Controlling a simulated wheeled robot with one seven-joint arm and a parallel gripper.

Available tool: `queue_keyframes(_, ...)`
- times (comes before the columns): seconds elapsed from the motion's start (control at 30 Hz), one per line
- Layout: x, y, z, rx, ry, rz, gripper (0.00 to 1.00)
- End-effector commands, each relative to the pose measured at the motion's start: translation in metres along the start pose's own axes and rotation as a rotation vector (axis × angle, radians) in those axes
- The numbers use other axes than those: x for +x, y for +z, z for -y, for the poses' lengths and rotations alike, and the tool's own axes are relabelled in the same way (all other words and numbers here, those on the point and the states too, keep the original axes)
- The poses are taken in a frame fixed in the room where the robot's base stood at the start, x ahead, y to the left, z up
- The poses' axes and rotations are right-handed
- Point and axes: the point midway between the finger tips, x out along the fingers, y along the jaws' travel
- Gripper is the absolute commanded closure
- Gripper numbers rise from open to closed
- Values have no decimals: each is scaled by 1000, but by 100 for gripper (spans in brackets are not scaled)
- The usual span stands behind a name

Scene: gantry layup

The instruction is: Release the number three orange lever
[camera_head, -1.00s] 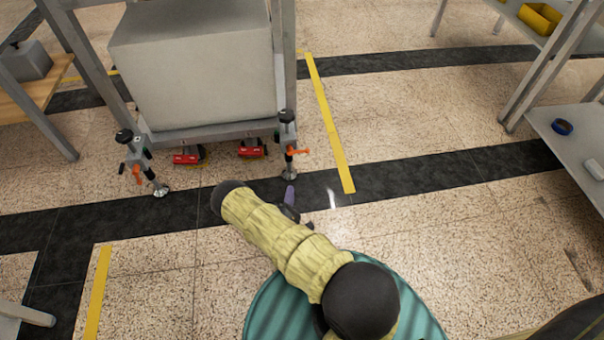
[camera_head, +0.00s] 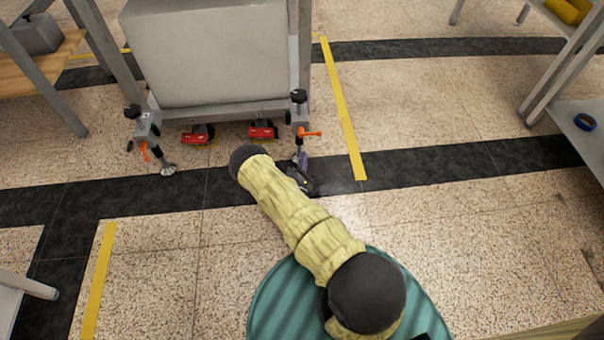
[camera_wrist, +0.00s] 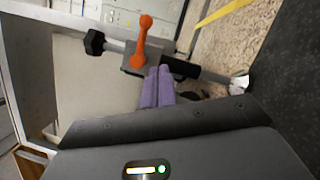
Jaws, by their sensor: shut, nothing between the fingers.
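Two orange levers sit on the jacks at the near corners of the frame under the big grey block. The right orange lever (camera_head: 311,133) points to the right in the head view. The left orange lever (camera_head: 144,150) hangs down. No number is readable on either. In the wrist view an orange lever (camera_wrist: 142,42) stands up from the jack's grey clamp. My gripper (camera_head: 303,156) is at the right jack, just below its lever. Its purple fingers (camera_wrist: 158,72) are together and empty, with the tips close beside the lever's base; I cannot tell if they touch.
The grey block (camera_head: 210,55) stands above the frame between metal posts. Red casters (camera_head: 263,130) show under it. A yellow floor strip (camera_head: 343,105) runs to the right of the frame. A shelf rack stands at the far right. The floor between is clear.

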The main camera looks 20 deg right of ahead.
Motion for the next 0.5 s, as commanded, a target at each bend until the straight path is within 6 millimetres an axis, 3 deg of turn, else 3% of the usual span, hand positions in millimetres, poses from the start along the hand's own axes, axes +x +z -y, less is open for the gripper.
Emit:
queue_keyframes(0.13, 27, -1, 3, 2, 1, 4, 100)
queue_keyframes(0.2, 36, 9, 3, -1, 0, 5, 100)
queue_keyframes(0.5, 53, 29, 1, 1, -1, 1, 100)
